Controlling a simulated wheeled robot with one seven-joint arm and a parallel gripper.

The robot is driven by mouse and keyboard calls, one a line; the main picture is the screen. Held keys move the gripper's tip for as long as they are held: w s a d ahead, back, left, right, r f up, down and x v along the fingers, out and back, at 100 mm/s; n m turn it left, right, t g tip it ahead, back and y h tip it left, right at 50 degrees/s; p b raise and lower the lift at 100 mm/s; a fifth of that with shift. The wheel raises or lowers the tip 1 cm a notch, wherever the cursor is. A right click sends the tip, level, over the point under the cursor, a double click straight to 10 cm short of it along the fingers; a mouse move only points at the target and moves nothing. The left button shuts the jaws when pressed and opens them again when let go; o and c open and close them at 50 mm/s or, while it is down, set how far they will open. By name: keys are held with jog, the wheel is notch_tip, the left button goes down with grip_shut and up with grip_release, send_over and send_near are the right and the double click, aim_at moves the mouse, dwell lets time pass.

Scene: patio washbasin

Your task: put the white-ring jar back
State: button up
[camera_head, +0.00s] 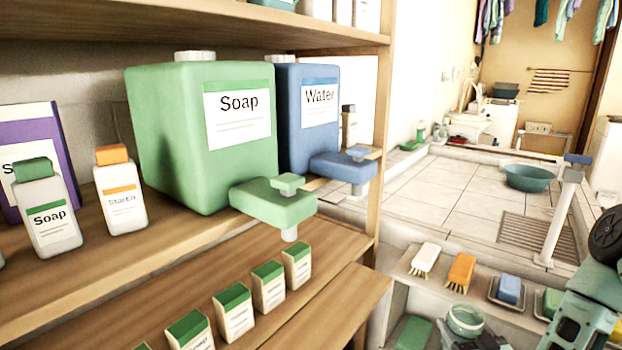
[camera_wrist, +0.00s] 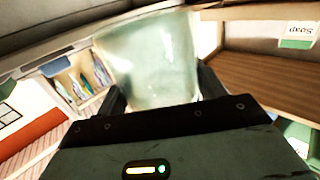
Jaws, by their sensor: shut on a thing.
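A pale green, translucent jar (camera_wrist: 150,62) fills the upper middle of the wrist view, between the two dark fingers of my gripper (camera_wrist: 162,92). My gripper is shut on it. In the head view a pale green jar (camera_head: 465,318) with a light rim shows at the lower right, beside dark gripper parts, in front of the low ledge. Its lower part is hidden or cut off there. I cannot make out a clear white ring in the wrist view.
A wooden shelf at left holds a green Soap dispenser (camera_head: 200,140), a blue Water dispenser (camera_head: 307,115) and several small boxes. A low ledge (camera_head: 440,283) carries a white brush (camera_head: 424,259), an orange brush (camera_head: 461,270) and a blue soap bar (camera_head: 509,289). A teal basin (camera_head: 528,178) stands on the tiles.

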jog(key=s+a+f+m+h, duration=0.1)
jog(key=s+a+f, duration=0.1)
jog(key=s, duration=0.6)
jog(key=shift+s+f+h, duration=0.25)
jog(key=shift+f+h, duration=0.05)
jog(key=shift+f, duration=0.4)
